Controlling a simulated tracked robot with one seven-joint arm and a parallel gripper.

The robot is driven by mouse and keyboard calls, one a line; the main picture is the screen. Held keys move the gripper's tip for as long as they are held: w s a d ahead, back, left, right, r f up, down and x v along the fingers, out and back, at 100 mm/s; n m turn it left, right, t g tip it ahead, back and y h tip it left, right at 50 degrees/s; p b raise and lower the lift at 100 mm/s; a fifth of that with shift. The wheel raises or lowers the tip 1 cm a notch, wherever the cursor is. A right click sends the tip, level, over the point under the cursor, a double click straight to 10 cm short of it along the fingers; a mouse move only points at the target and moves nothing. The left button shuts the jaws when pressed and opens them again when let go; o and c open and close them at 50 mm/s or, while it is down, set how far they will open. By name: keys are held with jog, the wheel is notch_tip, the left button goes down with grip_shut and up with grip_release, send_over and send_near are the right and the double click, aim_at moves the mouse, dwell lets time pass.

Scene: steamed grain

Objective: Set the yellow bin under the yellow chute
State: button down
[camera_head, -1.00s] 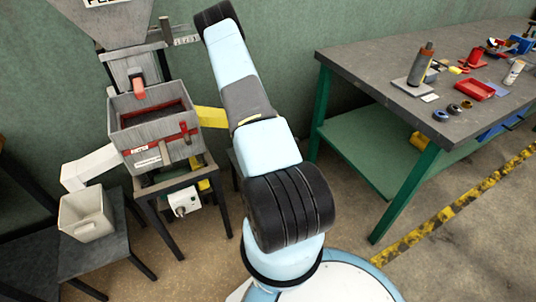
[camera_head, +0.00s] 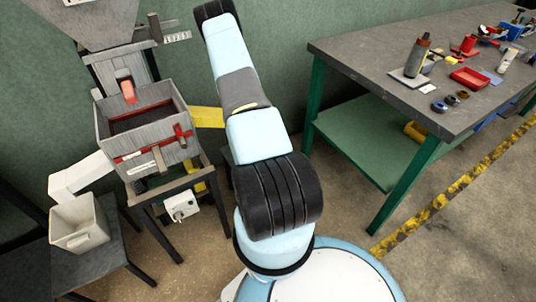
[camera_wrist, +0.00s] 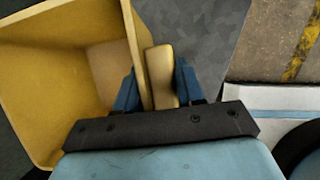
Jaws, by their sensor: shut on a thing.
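The yellow bin (camera_wrist: 62,88) fills the left of the wrist view, its open mouth facing the camera. My gripper (camera_wrist: 157,88) is shut on its right side, with one blue finger on the inside and one outside a tan-yellow block (camera_wrist: 160,76) at the wall. The yellow chute (camera_head: 208,117) sticks out to the right from the grey hopper machine (camera_head: 148,130) in the head view. My arm reaches past the chute's end and hides my gripper and the held bin there. The spot below the chute is mostly hidden too.
A white bin (camera_head: 80,225) stands on a dark stand (camera_head: 112,255) under the white chute (camera_head: 82,174) at left. A green-legged workbench (camera_head: 390,75) with tools stands at right. A yellow object (camera_head: 414,131) lies on its lower shelf. Floor between is clear.

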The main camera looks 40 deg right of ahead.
jog(key=c, duration=0.7)
grip_release()
jog(key=shift+d, duration=0.1)
jog(key=v, duration=1.2)
